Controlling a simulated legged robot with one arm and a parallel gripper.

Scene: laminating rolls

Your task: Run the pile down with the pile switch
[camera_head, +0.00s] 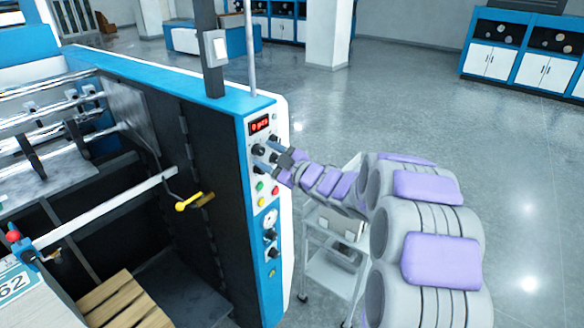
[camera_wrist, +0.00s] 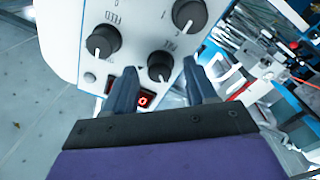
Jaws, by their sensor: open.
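The control panel (camera_head: 262,200) stands on the end of the blue and white machine. My gripper (camera_head: 282,160) is at its upper part, among dark knobs under the red display (camera_head: 260,124). In the wrist view the panel shows upside down. My gripper's (camera_wrist: 160,84) two fingers are apart, one on each side of a black knob (camera_wrist: 160,67) with a white pointer, beside a label that seems to read PILE. I cannot tell whether the fingers touch it. Another knob (camera_wrist: 101,42), marked FEED, is to the left. Wooden slats (camera_head: 122,303) lie low inside the machine.
Another knob (camera_wrist: 190,14) is close above the right finger. A white trolley (camera_head: 332,270) stands under my arm. A yellow-ended lever (camera_head: 190,202) sticks out inside the machine. Open floor lies to the right.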

